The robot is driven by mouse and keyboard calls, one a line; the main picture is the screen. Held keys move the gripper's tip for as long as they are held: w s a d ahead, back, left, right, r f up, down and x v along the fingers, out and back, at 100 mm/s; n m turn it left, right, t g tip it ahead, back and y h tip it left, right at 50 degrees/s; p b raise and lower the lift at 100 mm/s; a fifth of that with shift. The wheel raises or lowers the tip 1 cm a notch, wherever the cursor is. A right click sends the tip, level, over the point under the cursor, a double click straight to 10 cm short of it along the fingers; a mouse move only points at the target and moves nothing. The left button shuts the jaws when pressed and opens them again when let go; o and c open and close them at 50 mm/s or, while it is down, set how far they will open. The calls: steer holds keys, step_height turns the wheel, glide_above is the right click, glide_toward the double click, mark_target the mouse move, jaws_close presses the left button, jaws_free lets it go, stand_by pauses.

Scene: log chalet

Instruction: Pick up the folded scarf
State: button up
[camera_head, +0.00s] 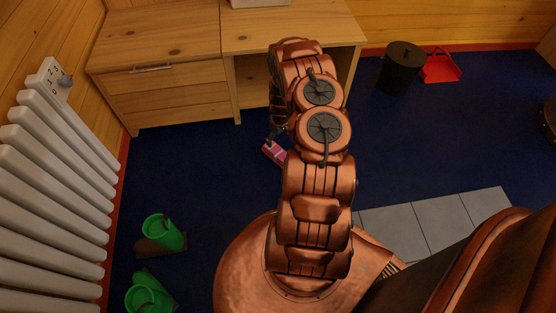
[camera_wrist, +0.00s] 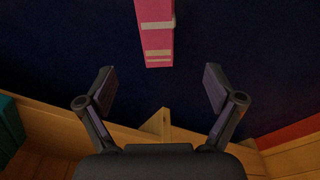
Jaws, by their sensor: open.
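The folded scarf (camera_head: 273,152) is a small pink block on the blue floor in front of the wooden desk, partly hidden by my arm. In the wrist view the pink scarf (camera_wrist: 155,35) with pale stripes runs in from the top edge and ends a little above the gap between my fingers. My gripper (camera_wrist: 159,88) is open, with its two fingers wide apart and nothing between them. In the head view my gripper (camera_head: 276,132) is mostly hidden behind my arm, close to the scarf.
The wooden desk (camera_head: 165,92) stands close behind the scarf. A white radiator (camera_head: 50,190) is on the left wall, with green objects (camera_head: 163,232) on the floor near it. Blue floor lies clear around the scarf.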

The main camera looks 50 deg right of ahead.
glide_above(278, 152)
steer(key=f, duration=0.3)
steer(key=s+f+b, duration=0.1)
steer(key=f, duration=0.1)
steer(key=shift+w+f+b, duration=0.15)
steer(key=shift+f+b, duration=0.55)
steer(key=shift+f, duration=0.6)
steer(key=shift+w+f+b, duration=0.2)
steer(key=shift+f+b, duration=0.55)
steer(key=shift+f, duration=0.55)
steer(key=shift+w+f+b, duration=0.15)
steer(key=shift+f+b, duration=0.55)
steer(key=shift+f, duration=0.6)
steer(key=c, duration=1.1)
steer(key=shift+o, duration=0.2)
steer(key=shift+r, duration=0.1)
steer(key=shift+r, duration=0.1)
